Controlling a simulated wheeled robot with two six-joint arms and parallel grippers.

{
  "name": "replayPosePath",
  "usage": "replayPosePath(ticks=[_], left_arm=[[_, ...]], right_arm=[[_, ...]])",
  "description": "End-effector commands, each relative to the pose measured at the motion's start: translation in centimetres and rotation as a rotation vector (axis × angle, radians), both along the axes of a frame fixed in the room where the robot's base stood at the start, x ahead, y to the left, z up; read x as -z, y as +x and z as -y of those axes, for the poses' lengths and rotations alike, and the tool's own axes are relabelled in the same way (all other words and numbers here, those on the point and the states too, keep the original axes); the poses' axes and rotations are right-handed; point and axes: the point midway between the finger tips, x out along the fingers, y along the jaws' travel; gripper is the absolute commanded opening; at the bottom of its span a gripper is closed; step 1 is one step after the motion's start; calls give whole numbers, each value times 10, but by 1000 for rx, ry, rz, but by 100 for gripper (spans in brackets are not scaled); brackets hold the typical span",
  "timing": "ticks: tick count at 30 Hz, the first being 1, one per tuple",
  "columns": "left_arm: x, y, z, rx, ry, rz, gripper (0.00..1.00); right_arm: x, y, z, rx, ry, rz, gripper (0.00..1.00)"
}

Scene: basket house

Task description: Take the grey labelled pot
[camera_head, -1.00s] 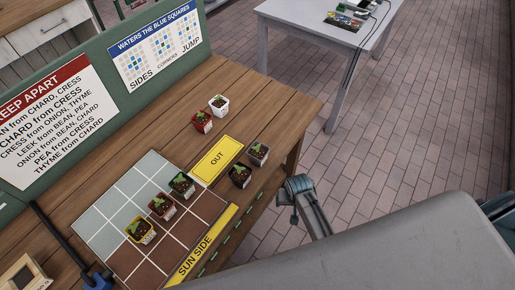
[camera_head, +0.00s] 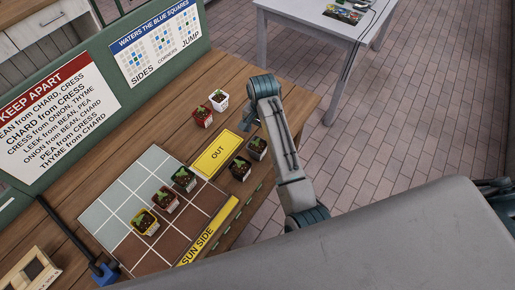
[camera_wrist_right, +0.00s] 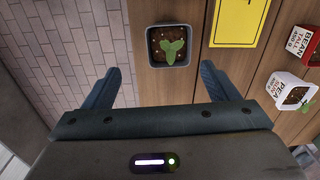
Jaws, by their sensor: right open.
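The grey pot (camera_head: 257,147) with a small green seedling stands near the table's right front edge, beside the yellow OUT card. In the right wrist view the grey pot (camera_wrist_right: 153,57) is seen from above, just past the fingertips; its label does not show. My right gripper (camera_wrist_right: 160,82) is open and empty, the pot ahead of the gap between its fingers and apart from them. In the head view my right gripper (camera_head: 246,124) hangs above the table, small and partly hidden by its own wrist. My left gripper is out of view.
A dark pot (camera_head: 240,169) stands close to the grey one. The OUT card (camera_head: 215,153) lies left of them. A red pot (camera_head: 202,117) and white pot (camera_head: 219,101) stand behind; several pots stand on the tiled grid (camera_head: 118,192).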

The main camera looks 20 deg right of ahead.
Motion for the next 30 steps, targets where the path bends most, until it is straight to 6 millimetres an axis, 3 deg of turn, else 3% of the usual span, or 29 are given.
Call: replayPosePath(ticks=[5,12,20,24,30], left_arm=[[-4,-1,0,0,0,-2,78],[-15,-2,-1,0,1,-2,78],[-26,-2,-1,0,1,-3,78],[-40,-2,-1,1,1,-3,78],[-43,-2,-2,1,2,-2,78]], right_arm=[[1,10,-7,26,3,-15,81],[38,9,-7,27,3,-15,81],[56,8,-9,26,3,-15,81],[76,6,-13,25,3,-17,81],[98,7,-12,26,2,-13,81]])
